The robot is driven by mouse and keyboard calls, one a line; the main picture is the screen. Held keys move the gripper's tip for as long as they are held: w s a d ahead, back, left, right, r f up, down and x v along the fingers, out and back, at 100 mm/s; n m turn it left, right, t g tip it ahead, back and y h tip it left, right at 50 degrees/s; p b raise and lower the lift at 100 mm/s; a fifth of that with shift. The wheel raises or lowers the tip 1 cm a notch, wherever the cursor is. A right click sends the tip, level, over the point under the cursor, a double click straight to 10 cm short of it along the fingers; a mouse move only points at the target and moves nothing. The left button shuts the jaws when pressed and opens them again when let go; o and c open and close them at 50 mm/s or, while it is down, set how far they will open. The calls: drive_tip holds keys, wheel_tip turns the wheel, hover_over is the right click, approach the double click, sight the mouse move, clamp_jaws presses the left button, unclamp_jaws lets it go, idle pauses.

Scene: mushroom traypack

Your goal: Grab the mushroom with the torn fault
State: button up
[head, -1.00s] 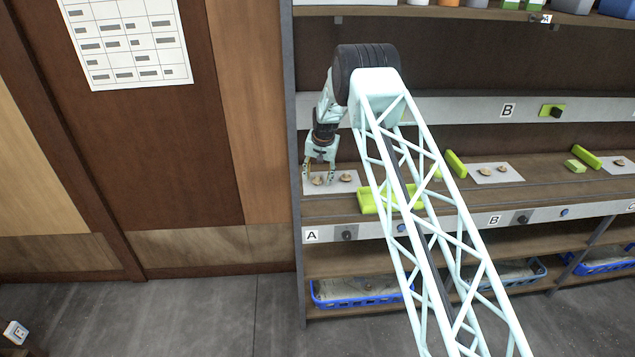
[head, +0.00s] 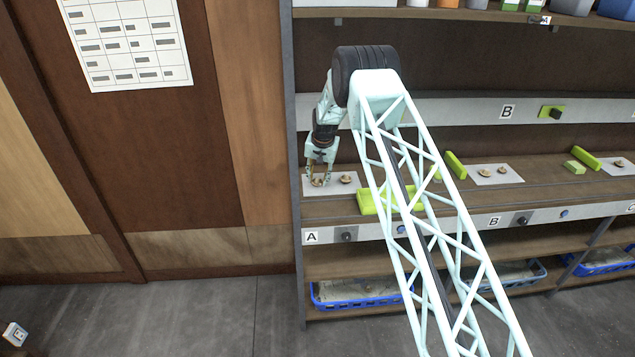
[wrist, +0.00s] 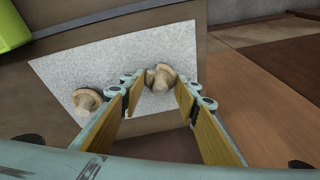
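My gripper (head: 319,181) is low over the left sheet on the middle shelf. In the wrist view my gripper (wrist: 160,90) is open, with one yellow-padded finger on each side of a tan mushroom (wrist: 164,78). That mushroom has an uneven outline on its left side; I cannot tell if this is a tear. In the head view it is mostly covered by the fingers. A second brown mushroom (wrist: 88,101) lies on the same pale sheet (wrist: 110,60), outside the fingers. It also shows in the head view (head: 346,179), right of my gripper.
A lime-green tray (head: 372,203) stands right of the sheet. Another sheet with mushrooms (head: 497,175) lies farther right. The shelf's left upright (head: 296,130) is close to my gripper. Blue baskets (head: 350,296) are on the shelf below.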

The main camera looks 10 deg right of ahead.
sight(318, 177)
drive_tip(key=shift+r, duration=0.1)
drive_tip(key=shift+r, duration=1.5)
drive_tip(key=shift+s+d+r, duration=0.2)
drive_tip(key=shift+s, duration=0.15)
drive_tip(key=s+d, duration=0.2)
drive_tip(key=s, duration=0.2)
drive_tip(key=s+d+r+b, duration=0.1)
drive_tip(key=s+d, duration=0.2)
drive_tip(key=s, duration=0.1)
drive_tip(key=s+d+b, duration=0.1)
drive_tip(key=s+d, duration=0.1)
drive_tip(key=s, duration=0.3)
drive_tip(key=shift+d+r, duration=0.2)
drive_tip(key=shift+d, duration=0.1)
drive_tip(key=shift+s, duration=0.2)
